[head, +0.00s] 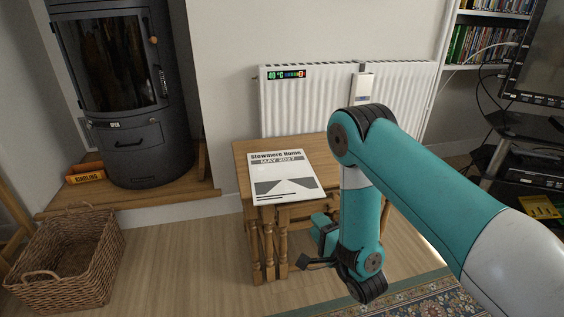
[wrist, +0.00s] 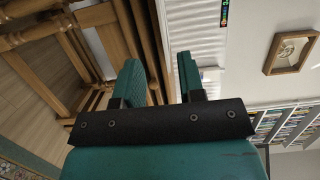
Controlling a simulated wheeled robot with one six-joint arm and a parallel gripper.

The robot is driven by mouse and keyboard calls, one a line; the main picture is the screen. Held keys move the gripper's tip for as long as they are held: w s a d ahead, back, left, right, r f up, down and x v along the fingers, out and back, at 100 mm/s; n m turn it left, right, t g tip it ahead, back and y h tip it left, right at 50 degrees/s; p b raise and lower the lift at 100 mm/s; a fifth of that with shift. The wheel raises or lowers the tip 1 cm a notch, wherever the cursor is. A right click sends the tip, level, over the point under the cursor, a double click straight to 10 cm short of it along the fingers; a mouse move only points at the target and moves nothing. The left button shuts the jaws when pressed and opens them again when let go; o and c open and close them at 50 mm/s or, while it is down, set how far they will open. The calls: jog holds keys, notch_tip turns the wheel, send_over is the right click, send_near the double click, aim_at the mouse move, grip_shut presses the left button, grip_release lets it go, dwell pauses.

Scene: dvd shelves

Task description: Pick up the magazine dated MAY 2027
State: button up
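The magazine (head: 283,178) lies flat on a small wooden side table (head: 241,160). Its cover is white with a grey mountain-like picture, and its heading reads MAY 2027. Its near edge reaches the front edge of the tabletop and seems to stick out slightly. My gripper (wrist: 160,72) is open and empty, its two teal fingers apart in the wrist view. In the head view my gripper is low, in front of the table and below the tabletop, partly hidden by my arm. The magazine is not seen in the wrist view.
A white radiator (head: 310,100) stands behind the table. A black stove (head: 135,90) is at the left, with a wicker basket (head: 65,255) on the floor before it. A patterned rug (head: 430,295) lies at the front right. A media stand (head: 535,165) is at the right.

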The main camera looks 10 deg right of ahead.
aim_at(297, 199)
jog(key=b+x, duration=0.4)
jog(key=x, duration=0.7)
jog(key=shift+w, duration=0.25)
jog(key=shift+w+r+p, duration=0.15)
jog(key=shift+w+p, duration=0.2)
jog(key=shift+p, duration=0.2)
jog(key=shift+w+a, duration=0.15)
jog(key=shift+w, duration=0.45)
grip_shut()
